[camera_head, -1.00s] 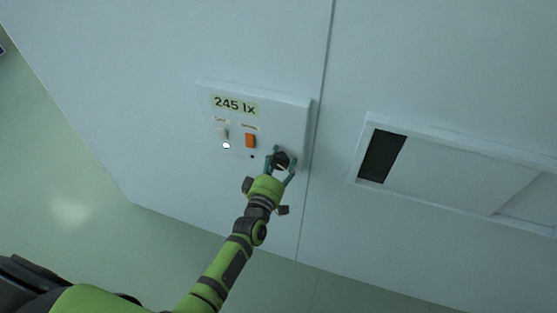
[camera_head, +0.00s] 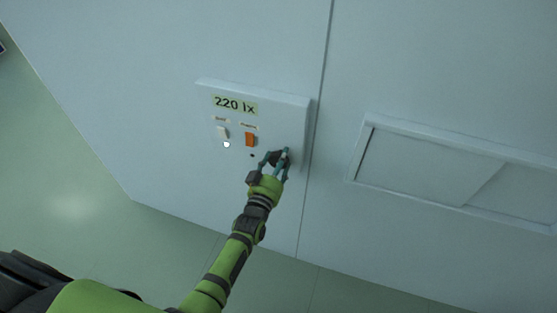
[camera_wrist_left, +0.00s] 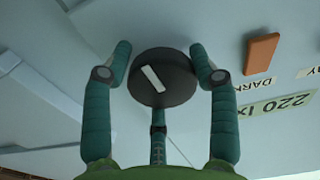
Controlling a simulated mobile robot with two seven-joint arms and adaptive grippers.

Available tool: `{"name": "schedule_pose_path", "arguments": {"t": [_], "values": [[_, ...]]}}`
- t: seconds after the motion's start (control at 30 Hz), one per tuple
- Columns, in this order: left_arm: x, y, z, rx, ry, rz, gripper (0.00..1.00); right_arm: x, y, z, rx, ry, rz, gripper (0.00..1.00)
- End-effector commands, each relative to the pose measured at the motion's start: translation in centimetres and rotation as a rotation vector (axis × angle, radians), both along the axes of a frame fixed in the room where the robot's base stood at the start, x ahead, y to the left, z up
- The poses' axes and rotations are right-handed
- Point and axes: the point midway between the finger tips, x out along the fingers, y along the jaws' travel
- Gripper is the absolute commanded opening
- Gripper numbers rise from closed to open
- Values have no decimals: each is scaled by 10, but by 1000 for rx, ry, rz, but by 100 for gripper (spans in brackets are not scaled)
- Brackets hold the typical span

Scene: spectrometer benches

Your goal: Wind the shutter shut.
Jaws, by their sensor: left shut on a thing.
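The dark round knob (camera_head: 281,158) sits at the right end of the white wall panel (camera_head: 290,112). My left gripper (camera_head: 276,156) is shut on this knob. In the left wrist view the knob (camera_wrist_left: 163,77) has a pale mark across its face and lies between the teal fingers of my left gripper (camera_wrist_left: 160,66). The shutter (camera_head: 425,165) is a pale sliding panel in a frame on the wall to the right, and no dark gap shows at its left end. The panel's display (camera_head: 235,104) reads 220 lx. My right gripper is not in view.
An orange switch (camera_head: 250,139) and a white switch (camera_head: 223,132) are on the panel left of the knob. A small lit white lamp (camera_head: 226,145) is below the white switch. The floor (camera_head: 75,200) at the left is clear.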

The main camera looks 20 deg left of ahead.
Motion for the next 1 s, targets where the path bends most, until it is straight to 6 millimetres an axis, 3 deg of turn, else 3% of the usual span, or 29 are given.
{"name": "schedule_pose_path", "arguments": {"t": [0.03, 0.37, 0.83, 0.87, 0.9, 1.0], "values": [[-3, -2, -8, 25, 19, -3, 26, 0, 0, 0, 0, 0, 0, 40], [-3, 0, -9, 124, 17, -1, 26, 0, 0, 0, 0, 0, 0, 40], [-4, 1, -10, 136, 19, -1, 26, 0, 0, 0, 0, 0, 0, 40], [-4, 1, -10, 136, 19, -1, 70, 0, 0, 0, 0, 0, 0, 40], [-4, 1, -10, 135, 19, -1, 81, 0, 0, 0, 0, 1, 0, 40], [-3, 1, -9, 135, 16, 0, 81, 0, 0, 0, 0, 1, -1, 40]]}}
